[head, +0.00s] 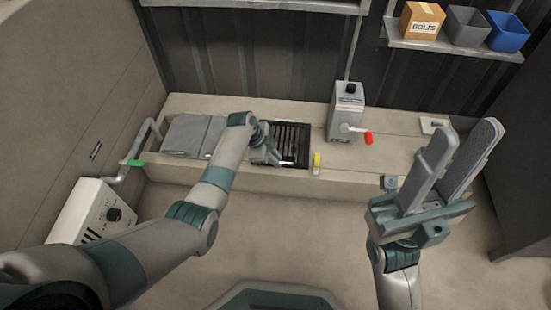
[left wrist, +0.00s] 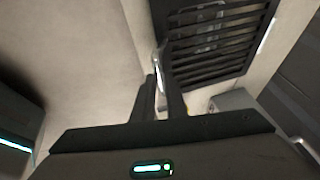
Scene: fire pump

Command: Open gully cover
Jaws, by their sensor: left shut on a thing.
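The gully cover appears to be the black slotted grate (head: 290,143) in the pale ledge along the wall. It fills the top of the left wrist view (left wrist: 215,45). My left gripper (head: 268,155) is at the grate's left edge; in the left wrist view its fingers (left wrist: 160,85) are close together at a small metal piece by the grate's edge. They are shut on it, though the contact is hard to see. I cannot tell whether the grate is tilted. My right gripper (head: 458,150) is open, empty and raised at the right, away from the grate.
A grey lidded box (head: 187,133) sits in the ledge at the left. A grey crank box (head: 346,110) with a red handle (head: 368,138) stands right of the grate. A small yellow object (head: 317,160) is by the grate. A white control box (head: 95,212) is at the lower left.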

